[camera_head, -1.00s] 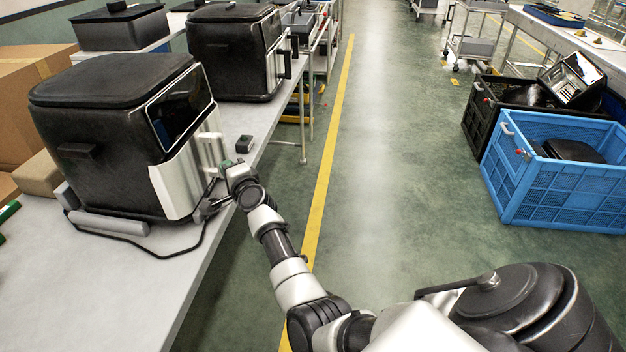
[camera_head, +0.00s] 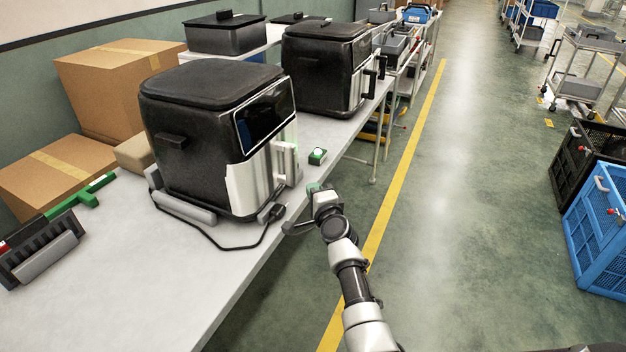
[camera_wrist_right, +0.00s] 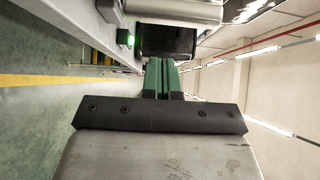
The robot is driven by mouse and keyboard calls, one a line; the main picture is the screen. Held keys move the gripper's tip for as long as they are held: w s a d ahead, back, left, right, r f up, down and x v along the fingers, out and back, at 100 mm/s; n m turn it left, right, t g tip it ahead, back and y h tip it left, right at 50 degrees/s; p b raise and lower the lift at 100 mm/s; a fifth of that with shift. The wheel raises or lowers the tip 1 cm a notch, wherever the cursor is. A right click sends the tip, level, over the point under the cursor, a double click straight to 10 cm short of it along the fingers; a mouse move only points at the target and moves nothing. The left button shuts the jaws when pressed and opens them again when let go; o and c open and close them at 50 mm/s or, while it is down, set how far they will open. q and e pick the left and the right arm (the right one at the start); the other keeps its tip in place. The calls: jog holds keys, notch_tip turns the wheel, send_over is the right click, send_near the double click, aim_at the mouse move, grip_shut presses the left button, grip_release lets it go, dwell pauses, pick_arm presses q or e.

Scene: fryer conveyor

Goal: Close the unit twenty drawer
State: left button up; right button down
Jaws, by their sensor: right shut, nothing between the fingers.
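The nearer black air fryer (camera_head: 195,150) stands on the table with a silver drawer front (camera_head: 252,182) and a light upright handle (camera_head: 285,160). The drawer front looks close against the body; I cannot read a unit number. My right gripper (camera_head: 313,188) is beside the table edge, just right of and below the handle, with a small gap. It also shows in the right wrist view (camera_wrist_right: 162,78), where its green fingers are together and empty, below a dark surface and a silver bar. My left gripper is out of view.
A small box with a lit green button (camera_head: 317,156) sits on the table (camera_head: 150,290) right of the fryer. A black cord (camera_head: 235,246) lies in front. A second fryer (camera_head: 325,70) stands behind. Cardboard boxes (camera_head: 110,85) are at left. The aisle floor (camera_head: 470,200) is clear.

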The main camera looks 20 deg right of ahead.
pick_arm(q)
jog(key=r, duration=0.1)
jog(key=p, duration=0.1)
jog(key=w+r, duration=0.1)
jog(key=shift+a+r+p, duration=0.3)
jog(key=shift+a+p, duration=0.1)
pick_arm(e)
jog(key=s, duration=0.6)
jog(key=shift+s+a, duration=0.15)
jog(key=shift+a, duration=0.1)
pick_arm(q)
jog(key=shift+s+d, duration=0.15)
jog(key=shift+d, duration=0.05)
